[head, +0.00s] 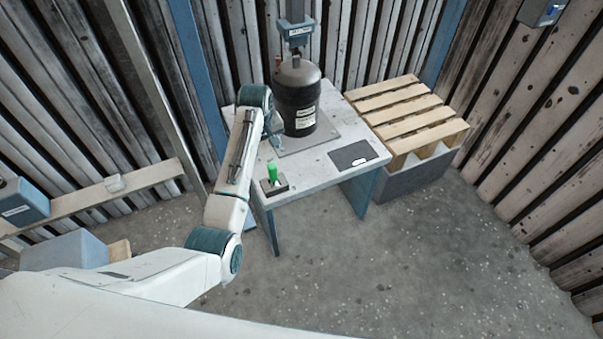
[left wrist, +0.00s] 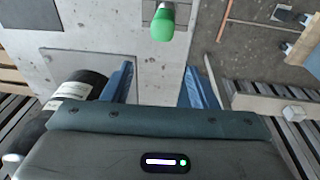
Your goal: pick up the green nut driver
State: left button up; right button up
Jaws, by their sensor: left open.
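The green nut driver (head: 271,171) stands upright in a small dark holder (head: 277,188) at the near left corner of the white table (head: 325,171). Its green handle (left wrist: 162,25) shows at the top middle of the left wrist view, ahead of the fingers and apart from them. My left gripper (head: 277,142) is over the table, just behind the driver, partly hidden by its own arm. In the left wrist view the gripper's two blue fingers (left wrist: 158,88) are spread with nothing between them. My right gripper is not in view.
A black blower housing (head: 297,97) stands on a grey plate at the table's back, close to my left gripper. A dark mat (head: 351,155) lies at the table's right. A wooden pallet (head: 405,113) sits beyond it. The floor in front is clear.

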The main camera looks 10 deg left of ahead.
aim_at(272, 165)
pick_arm(q)
jog(key=shift+s+d+r+g, duration=0.6)
jog(key=shift+s+d+g, duration=0.1)
jog(key=shift+s, duration=0.2)
notch_tip(272, 165, down, 5)
jog(key=shift+w+f, duration=0.1)
notch_tip(272, 165, down, 5)
jog(key=shift+d+f, duration=0.15)
jog(key=shift+f, duration=0.2)
grip_shut()
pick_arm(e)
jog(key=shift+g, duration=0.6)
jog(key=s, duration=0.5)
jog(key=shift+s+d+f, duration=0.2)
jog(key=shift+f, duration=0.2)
